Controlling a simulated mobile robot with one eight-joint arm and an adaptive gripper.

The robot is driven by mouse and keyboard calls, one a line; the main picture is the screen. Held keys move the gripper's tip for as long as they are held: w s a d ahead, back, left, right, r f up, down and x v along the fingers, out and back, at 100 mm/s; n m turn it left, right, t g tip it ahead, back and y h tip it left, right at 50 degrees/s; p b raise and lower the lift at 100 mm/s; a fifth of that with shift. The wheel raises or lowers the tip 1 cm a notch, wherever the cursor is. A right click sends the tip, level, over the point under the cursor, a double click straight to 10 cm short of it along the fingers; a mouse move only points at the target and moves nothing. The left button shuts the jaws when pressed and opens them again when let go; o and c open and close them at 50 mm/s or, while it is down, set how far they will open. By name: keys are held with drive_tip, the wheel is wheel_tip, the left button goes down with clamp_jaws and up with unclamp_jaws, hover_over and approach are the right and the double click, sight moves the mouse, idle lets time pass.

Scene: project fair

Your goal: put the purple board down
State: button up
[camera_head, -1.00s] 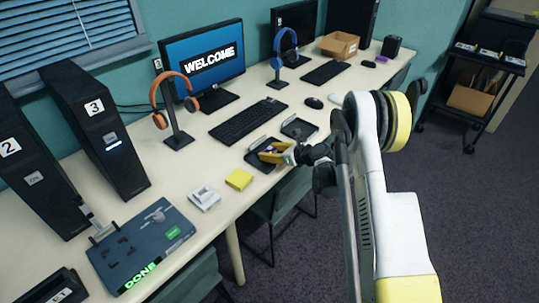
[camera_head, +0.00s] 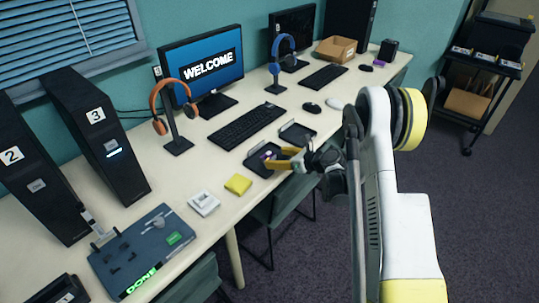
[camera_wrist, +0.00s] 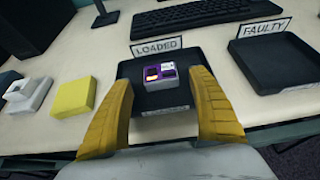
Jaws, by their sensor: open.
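The purple board (camera_wrist: 164,73) is seated on a small grey-white block and lies in the black tray labelled LOADED (camera_wrist: 133,70). In the head view the purple board (camera_head: 267,155) shows as a small purple spot in that tray (camera_head: 257,168). My gripper (camera_wrist: 163,105) has its yellow fingers spread wide, one on each side of the board and apart from it. In the head view my gripper (camera_head: 283,158) is over the tray's right side.
The empty FAULTY tray (camera_wrist: 285,68) stands to the right. A yellow block (camera_wrist: 73,97) and a white holder (camera_wrist: 28,94) lie to the left. A keyboard (camera_wrist: 195,14) is behind the trays. The table's front edge is close.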

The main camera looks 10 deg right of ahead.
drive_tip(key=p+v, duration=0.2)
drive_tip(key=v, duration=0.5)
drive_tip(key=s+a+r+n+g+h, duration=0.1)
drive_tip(key=s+a+r+n+h, duration=0.15)
drive_tip(key=s+r+n, duration=0.55)
drive_tip(key=s+a+r+n+g+h, duration=0.1)
drive_tip(key=s+a+r+n+g, duration=0.2)
drive_tip(key=r+n, duration=0.5)
drive_tip(key=s+r+n+h, duration=0.2)
drive_tip(key=s+n, duration=0.4)
drive_tip(key=s, duration=0.5)
drive_tip(key=s+r+n+h, duration=0.2)
drive_tip(key=s+r+n, duration=0.2)
drive_tip(key=s, duration=0.7)
drive_tip(key=n, duration=0.2)
drive_tip(key=shift+a+r+n+t, duration=0.3)
drive_tip(key=shift+a+n+t, duration=0.1)
drive_tip(key=shift+s, duration=0.1)
